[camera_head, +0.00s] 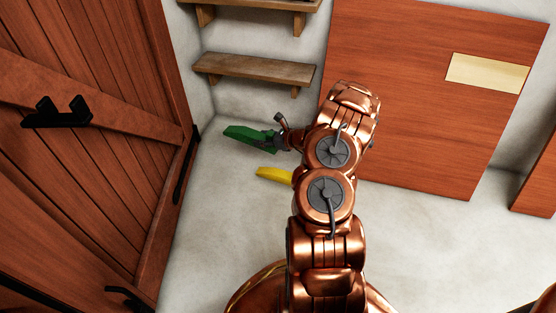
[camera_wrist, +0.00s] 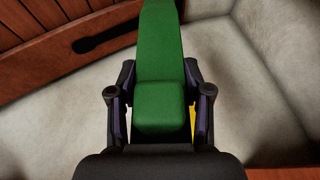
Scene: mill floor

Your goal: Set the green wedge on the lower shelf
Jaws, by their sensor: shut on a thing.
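The green wedge (camera_head: 249,135) is held in my gripper (camera_head: 276,141), left of my arm in the head view. In the wrist view the green wedge (camera_wrist: 160,75) sits between both fingers of my gripper (camera_wrist: 160,105), its long end pointing away. The gripper is shut on it. The lower shelf (camera_head: 255,69) is a wooden plank on brackets on the back wall, above the wedge in the head view. Its visible top looks bare. Its right end is close to my arm.
An upper shelf (camera_head: 262,5) is cut off by the top edge. A yellow thing (camera_head: 273,174) lies below the wedge in the picture, partly hidden by my arm. A plank door (camera_head: 95,130) with black hardware stands left. A reddish wooden panel (camera_head: 430,100) stands right. Pale floor (camera_head: 225,220) is clear.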

